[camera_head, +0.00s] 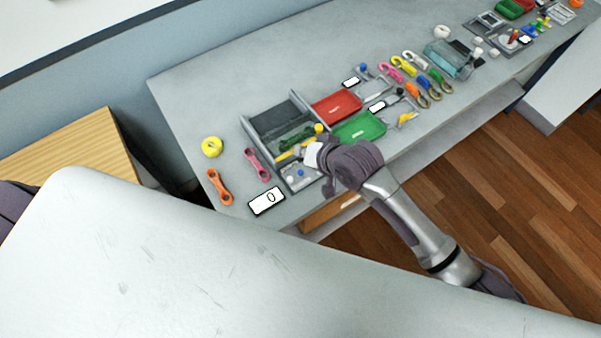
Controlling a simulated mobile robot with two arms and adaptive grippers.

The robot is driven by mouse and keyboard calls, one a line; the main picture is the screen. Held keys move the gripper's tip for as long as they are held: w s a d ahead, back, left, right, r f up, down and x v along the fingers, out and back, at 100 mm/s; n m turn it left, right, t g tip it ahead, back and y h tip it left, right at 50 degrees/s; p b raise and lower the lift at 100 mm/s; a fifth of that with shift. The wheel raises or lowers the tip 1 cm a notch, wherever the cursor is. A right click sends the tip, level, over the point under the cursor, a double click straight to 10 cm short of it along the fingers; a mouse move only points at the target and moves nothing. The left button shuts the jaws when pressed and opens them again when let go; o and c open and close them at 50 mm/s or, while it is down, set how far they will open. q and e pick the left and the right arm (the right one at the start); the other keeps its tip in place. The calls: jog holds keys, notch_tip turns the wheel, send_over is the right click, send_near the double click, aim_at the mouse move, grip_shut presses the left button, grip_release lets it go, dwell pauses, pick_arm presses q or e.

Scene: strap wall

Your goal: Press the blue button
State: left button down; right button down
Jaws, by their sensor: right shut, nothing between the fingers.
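A small grey panel (286,188) sits at the near edge of the long grey bench. A small blue round piece (290,180), which looks like the blue button, is on it, with a paler round piece (300,173) beside it. My right gripper (318,160) is just right of this panel, shut and empty. It hides the panel's right part, and I cannot tell whether it touches anything. The arm comes in from the lower right. My left gripper is out of view. Another blue round piece (364,67) stands farther back on the bench.
A white display reading 0 (267,201), orange (220,187) and pink (257,164) wrench-like pieces and a yellow roll (212,146) lie to the left. Red (336,107) and green (359,128) trays lie beyond the gripper. A large pale surface fills the foreground.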

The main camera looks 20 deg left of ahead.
jog(key=b, duration=0.5)
send_over(302, 173)
notch_tip(302, 173, down, 5)
jog(key=shift+d+f, duration=0.1)
jog(key=shift+f, duration=0.9)
jog(key=shift+f, duration=0.1)
jog(key=shift+f, duration=0.25)
jog(key=shift+f, duration=0.45)
dwell(0.7)
dwell(0.4)
jog(key=shift+r+p, duration=0.8)
jog(key=shift+r, duration=0.05)
